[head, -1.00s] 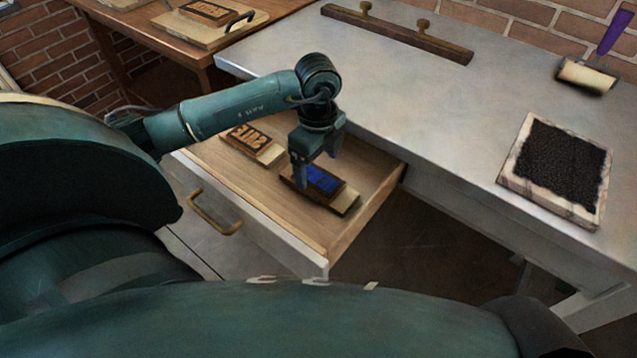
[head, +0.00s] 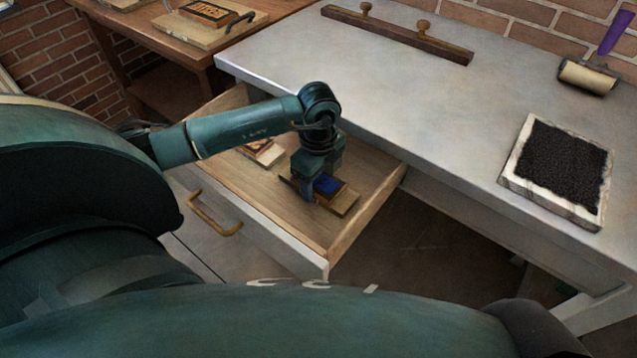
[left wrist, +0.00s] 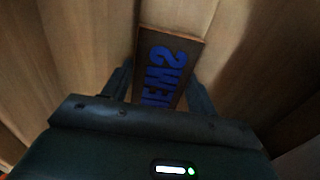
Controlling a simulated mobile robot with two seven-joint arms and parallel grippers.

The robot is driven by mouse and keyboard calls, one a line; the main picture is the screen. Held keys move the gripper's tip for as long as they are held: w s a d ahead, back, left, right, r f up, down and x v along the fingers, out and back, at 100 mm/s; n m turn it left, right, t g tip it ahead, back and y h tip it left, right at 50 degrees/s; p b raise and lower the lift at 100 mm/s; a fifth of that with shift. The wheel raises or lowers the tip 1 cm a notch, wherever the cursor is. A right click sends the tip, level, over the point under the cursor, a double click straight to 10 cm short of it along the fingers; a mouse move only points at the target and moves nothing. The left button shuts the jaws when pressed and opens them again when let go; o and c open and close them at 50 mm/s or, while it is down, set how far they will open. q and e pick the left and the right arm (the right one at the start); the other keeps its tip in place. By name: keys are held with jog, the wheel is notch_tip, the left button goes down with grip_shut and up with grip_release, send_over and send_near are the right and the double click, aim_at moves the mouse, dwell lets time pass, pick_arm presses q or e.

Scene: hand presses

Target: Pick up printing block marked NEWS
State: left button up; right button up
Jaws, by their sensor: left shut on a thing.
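The printing block marked NEWS (head: 329,185) lies in the open drawer (head: 285,215), with blue raised letters on a dark face. It also shows in the left wrist view (left wrist: 168,62), where the letters read mirrored. My left gripper (head: 318,194) reaches down into the drawer and is shut on this block, one finger on each side of it. The gripper hides part of the block in both views. My right gripper is not in view.
A second block (head: 264,151) lies farther back in the drawer, partly behind my arm. The grey table (head: 430,110) holds an ink pad (head: 560,165), a roller (head: 588,76) and a knobbed bar (head: 395,32). Another block (head: 208,12) sits on a board at the back left.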

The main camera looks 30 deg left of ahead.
pick_arm(q)
jog(key=c, duration=0.5)
jog(key=shift+o, duration=0.2)
jog(key=shift+r, duration=0.15)
